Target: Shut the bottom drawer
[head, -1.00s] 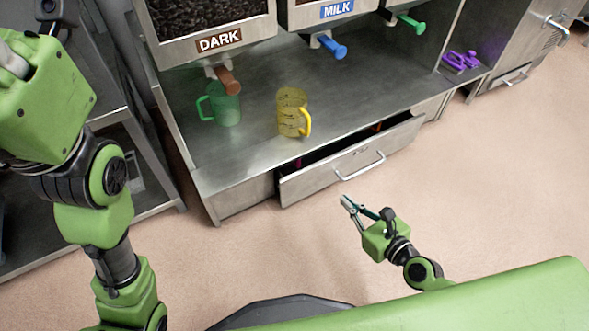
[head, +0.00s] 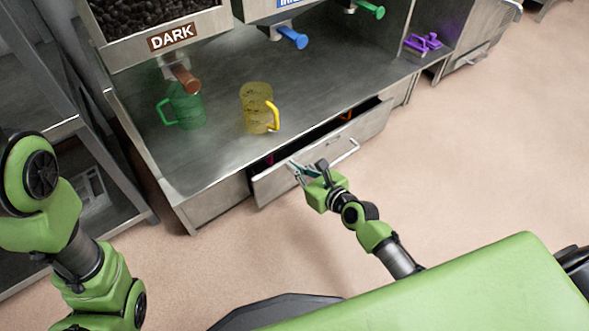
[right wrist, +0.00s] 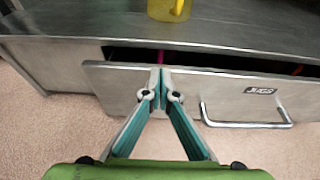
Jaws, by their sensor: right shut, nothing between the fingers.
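The bottom drawer (head: 372,128) is a steel drawer under the counter, pulled partly out, with a dark gap along its top. Its front and bar handle (right wrist: 246,123) show in the right wrist view, with a small label above the handle. My right gripper (head: 292,164) is shut and empty at the left part of the drawer front. In the right wrist view its fingertips (right wrist: 161,72) are together at the front's upper edge, left of the handle; I cannot tell if they touch it. My left gripper is out of view; only its arm shows at the left.
A yellow measuring jug (head: 257,108) and a green one (head: 184,108) stand on the steel counter (head: 225,150) above the drawer. Dispensers with coloured taps hang over it. A purple object (head: 422,43) lies at the right end. The floor at right is clear.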

